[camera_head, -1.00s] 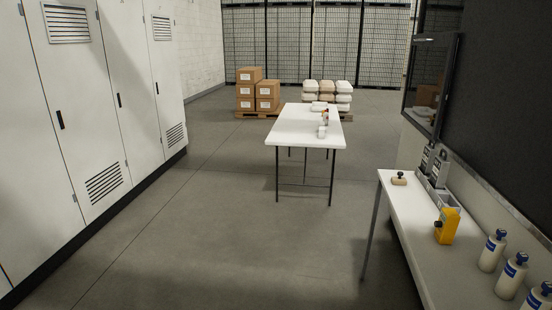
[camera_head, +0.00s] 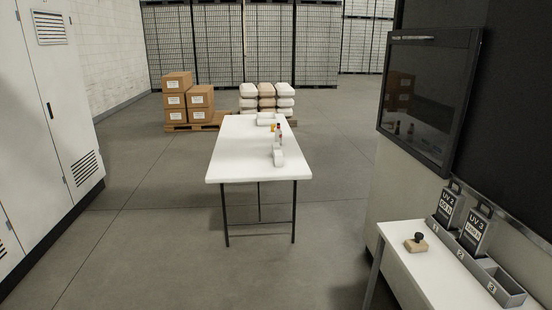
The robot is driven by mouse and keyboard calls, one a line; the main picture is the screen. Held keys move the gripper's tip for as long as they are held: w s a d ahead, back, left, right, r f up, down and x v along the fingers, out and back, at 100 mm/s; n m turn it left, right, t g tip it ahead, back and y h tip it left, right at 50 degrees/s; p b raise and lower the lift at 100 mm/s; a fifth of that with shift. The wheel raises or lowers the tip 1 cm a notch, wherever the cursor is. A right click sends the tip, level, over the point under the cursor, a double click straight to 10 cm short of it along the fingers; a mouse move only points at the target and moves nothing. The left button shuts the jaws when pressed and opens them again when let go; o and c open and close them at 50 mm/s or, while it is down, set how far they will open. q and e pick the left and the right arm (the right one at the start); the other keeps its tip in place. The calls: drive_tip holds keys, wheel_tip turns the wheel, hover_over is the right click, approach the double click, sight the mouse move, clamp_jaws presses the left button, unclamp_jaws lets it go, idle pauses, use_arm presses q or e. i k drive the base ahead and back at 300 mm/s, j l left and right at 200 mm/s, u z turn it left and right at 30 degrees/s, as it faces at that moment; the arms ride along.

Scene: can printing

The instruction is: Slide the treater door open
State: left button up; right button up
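A dark glass panel in a black frame (camera_head: 427,98) is on the side of the large machine at the right. It has a light horizontal bar (camera_head: 413,38) near its top edge. I cannot tell for certain whether this panel is the treater door. Neither of my grippers shows in the head view.
A white table (camera_head: 245,150) with small items stands ahead. A white side bench (camera_head: 408,262) at the right holds a stamp (camera_head: 416,243) and a grey slotted holder (camera_head: 478,262) with labelled UV tags. White cabinets (camera_head: 55,110) line the left. Floor between is clear.

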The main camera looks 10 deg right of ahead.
sight(428, 76)
drive_tip(key=i+z, duration=0.2)
drive_tip(key=i, duration=0.5)
drive_tip(key=i+z, duration=0.2)
drive_tip(key=i, duration=0.5)
drive_tip(key=i+j+z, duration=0.2)
drive_tip(key=i, duration=0.45)
